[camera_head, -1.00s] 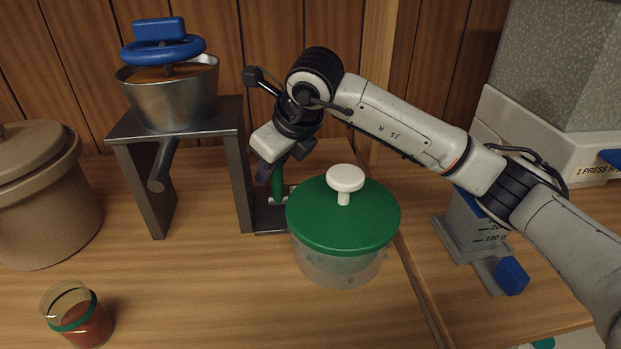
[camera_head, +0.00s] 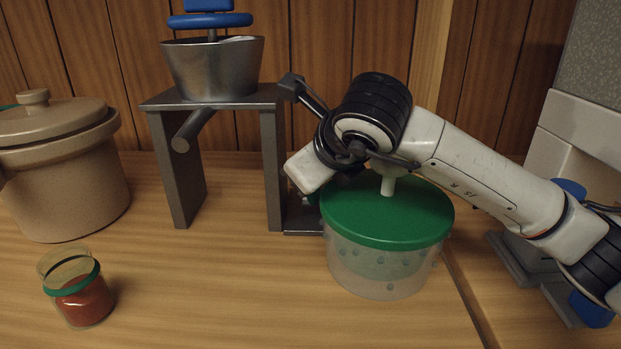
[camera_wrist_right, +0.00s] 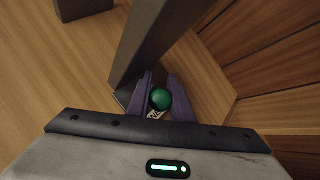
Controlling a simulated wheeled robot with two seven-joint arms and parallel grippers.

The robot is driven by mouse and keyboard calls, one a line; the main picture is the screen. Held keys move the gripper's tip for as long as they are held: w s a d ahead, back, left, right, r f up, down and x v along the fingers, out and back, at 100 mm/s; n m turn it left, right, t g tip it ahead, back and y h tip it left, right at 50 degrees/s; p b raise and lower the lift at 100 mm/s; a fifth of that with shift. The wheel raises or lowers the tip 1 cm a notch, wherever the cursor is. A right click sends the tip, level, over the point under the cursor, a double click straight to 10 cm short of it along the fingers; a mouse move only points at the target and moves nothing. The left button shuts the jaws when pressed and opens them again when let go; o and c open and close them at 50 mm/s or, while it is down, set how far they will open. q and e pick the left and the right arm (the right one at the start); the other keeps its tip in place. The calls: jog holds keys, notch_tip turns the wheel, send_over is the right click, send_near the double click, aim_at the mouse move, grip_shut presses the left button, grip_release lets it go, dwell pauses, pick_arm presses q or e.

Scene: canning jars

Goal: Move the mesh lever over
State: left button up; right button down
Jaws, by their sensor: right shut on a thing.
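The mesh lever's green end (camera_wrist_right: 160,99) shows in the right wrist view between the purple fingers of my right gripper (camera_wrist_right: 160,92), which are shut on it. It is beside the leg of the dark metal stand (camera_wrist_right: 143,45), with a small white label partly visible below it. In the head view, the stand (camera_head: 272,170) carries a metal hopper (camera_head: 213,70) with a blue wheel on top. There the lever and my right fingertips are hidden behind my wrist and the green lid. My left gripper is in neither view.
A clear tub with a green lid (camera_head: 385,222) stands close in front of my right wrist. A beige lidded crock (camera_head: 65,190) and a jar with red contents (camera_head: 82,300) are at left. Grey and blue equipment stands at right. The front middle of the table is clear.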

jog(key=c, duration=1.9)
grip_release()
jog(key=shift+o, duration=0.2)
jog(key=v, duration=0.9)
jog(key=shift+s+d+r+p, duration=0.1)
jog(key=shift+s+r+p, duration=0.2)
jog(key=shift+p, duration=0.1)
jog(key=shift+s+r, duration=0.15)
jog(key=shift+s, duration=0.1)
